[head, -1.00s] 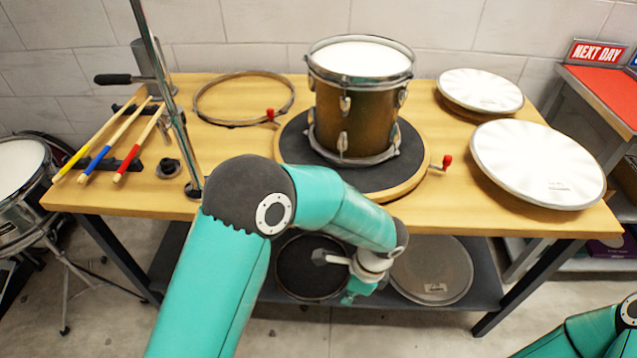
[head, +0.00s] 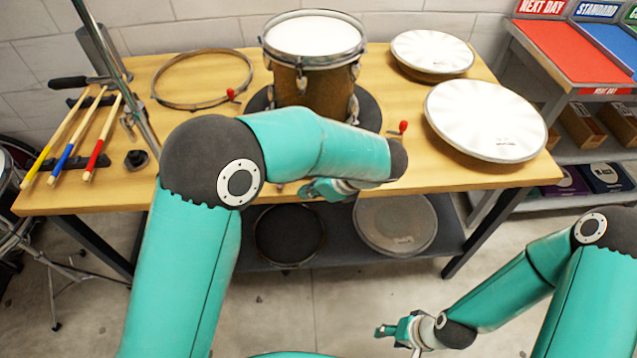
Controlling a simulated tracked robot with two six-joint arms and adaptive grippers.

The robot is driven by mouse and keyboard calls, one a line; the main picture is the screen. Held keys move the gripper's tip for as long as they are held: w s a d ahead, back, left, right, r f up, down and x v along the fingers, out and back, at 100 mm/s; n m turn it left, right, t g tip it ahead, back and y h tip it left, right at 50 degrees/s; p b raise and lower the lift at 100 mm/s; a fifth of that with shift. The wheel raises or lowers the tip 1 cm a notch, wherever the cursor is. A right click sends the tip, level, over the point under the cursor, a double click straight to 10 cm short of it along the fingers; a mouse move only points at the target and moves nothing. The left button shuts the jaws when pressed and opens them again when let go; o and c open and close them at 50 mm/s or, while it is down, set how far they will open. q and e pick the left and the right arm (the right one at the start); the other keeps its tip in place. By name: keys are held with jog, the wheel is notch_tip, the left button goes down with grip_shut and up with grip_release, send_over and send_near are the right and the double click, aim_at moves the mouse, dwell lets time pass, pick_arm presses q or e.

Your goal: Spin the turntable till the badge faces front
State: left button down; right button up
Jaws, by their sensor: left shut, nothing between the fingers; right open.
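A brown snare drum with a white head (head: 313,38) stands upright on the turntable. The turntable's dark top (head: 369,112) shows beside the drum; its front is hidden behind my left arm. A red-knobbed peg (head: 403,128) stands at the turntable's right side. No badge shows on the visible part of the drum. My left gripper (head: 306,192) is shut and empty, at the bench's front edge in front of the turntable; I cannot tell whether it touches anything. My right gripper (head: 382,331) is open and empty, low in front of the bench at the right.
A drum hoop (head: 203,104) with a red-knobbed part (head: 231,94) lies left of the drum. Drumsticks (head: 101,138) lie at the far left by a metal pole (head: 117,75). White drum heads (head: 486,120) lie at the right. A shelf with labelled trays (head: 568,50) stands beyond.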

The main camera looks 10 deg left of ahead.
pick_arm(q)
jog(key=shift+w+a+f+p, duration=0.1)
jog(key=shift+w+a+f, duration=0.15)
jog(key=shift+a, duration=0.45)
jog(key=shift+w+a+f+p, duration=0.15)
jog(key=shift+a+f, duration=0.1)
jog(key=shift+a, duration=0.45)
jog(key=shift+w+a+f+p, duration=0.1)
jog(key=shift+w+a+f, duration=0.15)
jog(key=shift+a, duration=0.45)
jog(key=shift+s, duration=0.1)
